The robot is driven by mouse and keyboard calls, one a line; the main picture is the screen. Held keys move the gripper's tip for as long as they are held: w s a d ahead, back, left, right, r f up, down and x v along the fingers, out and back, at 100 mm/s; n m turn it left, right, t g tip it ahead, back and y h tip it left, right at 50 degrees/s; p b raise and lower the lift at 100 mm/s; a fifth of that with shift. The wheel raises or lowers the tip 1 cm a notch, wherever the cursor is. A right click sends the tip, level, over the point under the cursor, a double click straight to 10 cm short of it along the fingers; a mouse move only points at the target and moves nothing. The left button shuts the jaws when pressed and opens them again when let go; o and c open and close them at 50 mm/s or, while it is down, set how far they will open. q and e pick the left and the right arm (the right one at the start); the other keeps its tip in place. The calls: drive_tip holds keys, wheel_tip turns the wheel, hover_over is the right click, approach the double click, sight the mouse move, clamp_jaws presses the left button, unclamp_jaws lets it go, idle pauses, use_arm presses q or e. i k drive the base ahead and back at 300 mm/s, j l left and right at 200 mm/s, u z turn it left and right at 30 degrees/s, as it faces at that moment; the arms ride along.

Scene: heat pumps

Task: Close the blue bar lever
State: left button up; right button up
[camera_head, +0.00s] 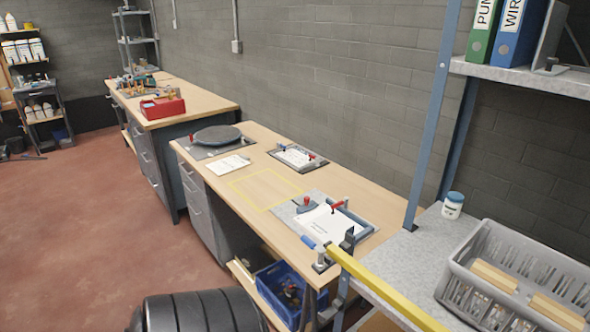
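A small blue lever handle (308,241) shows at the front edge of the wooden workbench (250,222). It points up and to the left from a small grey metal clamp base (321,264). A long yellow bar (385,289) runs from beside this clamp toward the lower right. A black upright bracket (348,241) stands at the bar's far end. I cannot tell whether the lever and the bar are joined. Neither of my grippers is in view.
A grey fixture plate with red-handled clamps (306,204) and white paper lies behind the lever. A blue crate (282,291) sits below the bench. A blue shelf post (433,125) and grey basket (480,292) stand right. Red floor (80,235) is open at left.

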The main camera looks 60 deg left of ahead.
sight(320, 263)
drive_tip(key=u, duration=1.9)
